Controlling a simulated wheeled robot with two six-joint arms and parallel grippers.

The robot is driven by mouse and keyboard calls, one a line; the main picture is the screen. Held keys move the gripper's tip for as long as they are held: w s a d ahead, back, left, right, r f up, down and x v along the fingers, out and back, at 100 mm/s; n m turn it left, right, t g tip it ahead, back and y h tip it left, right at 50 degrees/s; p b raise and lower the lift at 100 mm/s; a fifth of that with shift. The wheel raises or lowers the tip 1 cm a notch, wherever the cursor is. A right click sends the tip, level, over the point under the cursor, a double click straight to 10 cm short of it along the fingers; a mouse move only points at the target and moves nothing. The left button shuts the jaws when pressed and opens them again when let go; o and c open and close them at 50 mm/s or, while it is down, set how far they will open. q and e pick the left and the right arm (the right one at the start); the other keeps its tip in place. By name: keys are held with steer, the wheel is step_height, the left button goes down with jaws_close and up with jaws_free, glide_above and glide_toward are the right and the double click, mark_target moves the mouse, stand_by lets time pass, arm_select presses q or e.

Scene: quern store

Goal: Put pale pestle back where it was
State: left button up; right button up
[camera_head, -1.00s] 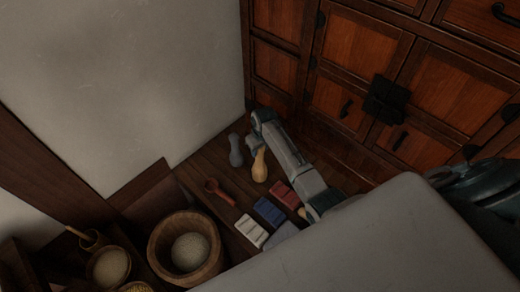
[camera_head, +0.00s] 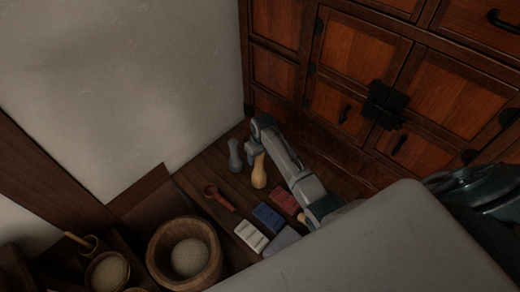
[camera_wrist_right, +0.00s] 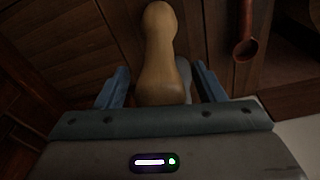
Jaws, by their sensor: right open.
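The pale pestle (camera_head: 259,173) is on the dark wooden bench top, beside a grey pestle (camera_head: 235,155). My right gripper (camera_head: 254,153) is at the narrow end of the pale pestle in the head view. In the right wrist view its two fingers are apart, one on each side of the pale pestle (camera_wrist_right: 157,60), with gaps visible, so it is open. The grey pestle shows only partly behind the pale one in that view. I cannot tell exactly how the pale pestle's base meets the bench. My left gripper is not in view.
A red-brown ladle (camera_head: 218,196) lies left of the pestles. White (camera_head: 251,235), blue (camera_head: 268,216) and red (camera_head: 285,201) blocks lie nearer. A wooden bowl of grain (camera_head: 158,262) stands at lower left. A wooden cabinet (camera_head: 350,50) and pale wall (camera_head: 120,80) bound the bench.

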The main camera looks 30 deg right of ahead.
steer(key=r, duration=0.4)
steer(key=s+r, duration=0.1)
steer(key=r, duration=0.6)
steer(key=shift+s+d+r, duration=0.1)
steer(key=shift+s+r, duration=0.1)
steer(key=shift+r, duration=0.15)
